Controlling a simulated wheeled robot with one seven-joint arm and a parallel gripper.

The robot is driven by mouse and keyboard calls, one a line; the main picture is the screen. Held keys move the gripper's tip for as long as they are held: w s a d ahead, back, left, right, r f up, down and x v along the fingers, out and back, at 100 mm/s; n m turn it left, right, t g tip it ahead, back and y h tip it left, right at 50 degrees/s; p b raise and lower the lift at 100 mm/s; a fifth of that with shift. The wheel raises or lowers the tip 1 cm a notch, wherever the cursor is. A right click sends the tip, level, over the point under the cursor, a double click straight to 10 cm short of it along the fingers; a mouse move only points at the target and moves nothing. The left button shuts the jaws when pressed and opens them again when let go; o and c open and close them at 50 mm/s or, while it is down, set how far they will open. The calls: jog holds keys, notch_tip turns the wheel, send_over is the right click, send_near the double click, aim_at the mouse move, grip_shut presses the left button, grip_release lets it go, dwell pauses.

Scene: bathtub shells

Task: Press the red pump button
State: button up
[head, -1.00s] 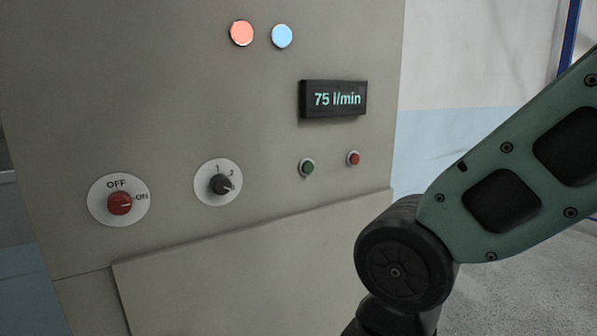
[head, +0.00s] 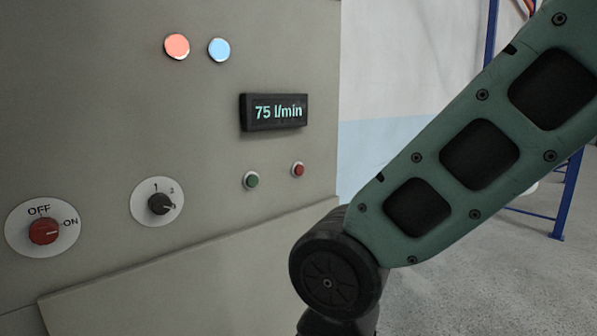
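My gripper is not in view.
A red OFF/ON rotary switch (head: 44,231) and a black 1/2 selector knob (head: 161,204) are on the panel's left. A red lamp (head: 177,46) and a blue lamp (head: 219,50) glow above. A blue metal frame (head: 567,195) stands behind at right.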

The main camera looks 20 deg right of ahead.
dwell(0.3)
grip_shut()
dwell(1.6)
